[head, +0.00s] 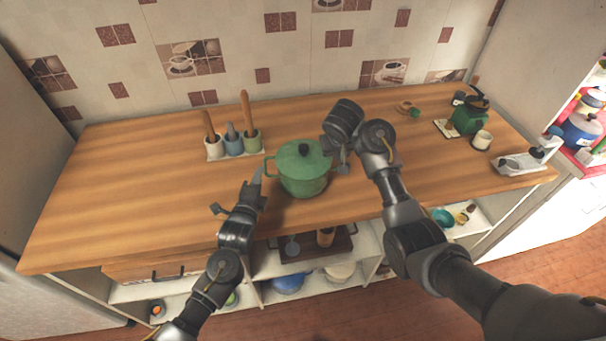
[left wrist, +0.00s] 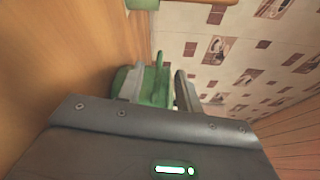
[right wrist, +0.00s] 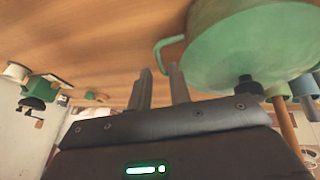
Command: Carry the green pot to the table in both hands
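The green pot (head: 302,172), with its lid on, stands upright near the front edge of the wooden counter. My left gripper (head: 256,174) is at its left side, fingers apart; in the left wrist view the pot (left wrist: 154,88) shows between and beyond them. Contact with the left handle is unclear. My right gripper (head: 343,168) is at the pot's right side. In the right wrist view its fingers (right wrist: 162,90) are apart with nothing between them, and the pot's handle (right wrist: 166,44) is just beyond their tips. My right wrist partly hides that side in the head view.
A utensil holder (head: 233,148) stands behind and left of the pot. A green kettle (head: 467,120), a cup (head: 482,140) and a metal device (head: 522,160) stand at the right. The counter's left part is clear. Shelves below hold a tray and bowls. No separate table is identifiable.

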